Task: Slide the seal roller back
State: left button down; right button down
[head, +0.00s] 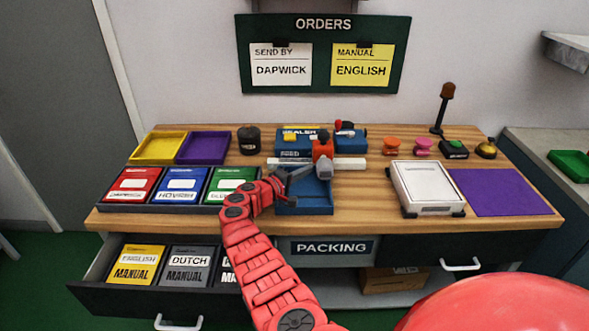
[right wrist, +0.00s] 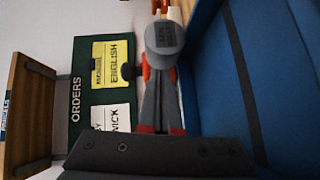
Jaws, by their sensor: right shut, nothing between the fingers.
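The sealer (head: 294,146) is a blue machine at the back middle of the table. Its roller carriage (head: 322,149) is orange-red and sits at a white rail (head: 347,163). A grey round knob (head: 324,168) sticks out at its front. My right gripper (head: 302,173) is shut and empty, just left of the knob above the blue tray (head: 304,205). In the right wrist view the shut fingers (right wrist: 160,85) point at the grey knob (right wrist: 165,38), with orange behind it. I cannot tell whether they touch. My left gripper is not in view.
Red, blue and green bins stand left of my arm; yellow and purple trays (head: 203,147) lie behind them. A white box (head: 427,187) and purple mat (head: 500,192) lie right. A drawer of manuals (head: 186,266) is open below. Bare wood shows between tray and box.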

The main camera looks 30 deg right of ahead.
jog(key=shift+s+d+f, duration=0.1)
jog(key=shift+s+d, duration=0.1)
jog(key=shift+d, duration=0.2)
jog(key=shift+s+d+p, duration=0.2)
jog(key=shift+d+p, duration=0.1)
jog(key=shift+p, duration=0.05)
jog(key=s+d, duration=0.1)
jog(key=d, duration=0.1)
jog(key=s+d+p, duration=0.1)
jog(key=s+d, duration=0.1)
jog(key=d, duration=0.1)
jog(key=s+d+p, duration=0.1)
jog(key=s+d, duration=0.1)
jog(key=d, duration=0.1)
jog(key=shift+s+d+p, duration=0.15)
jog(key=shift+d+p, duration=0.1)
jog(key=shift+p, duration=0.05)
jog(key=shift+d, duration=0.1)
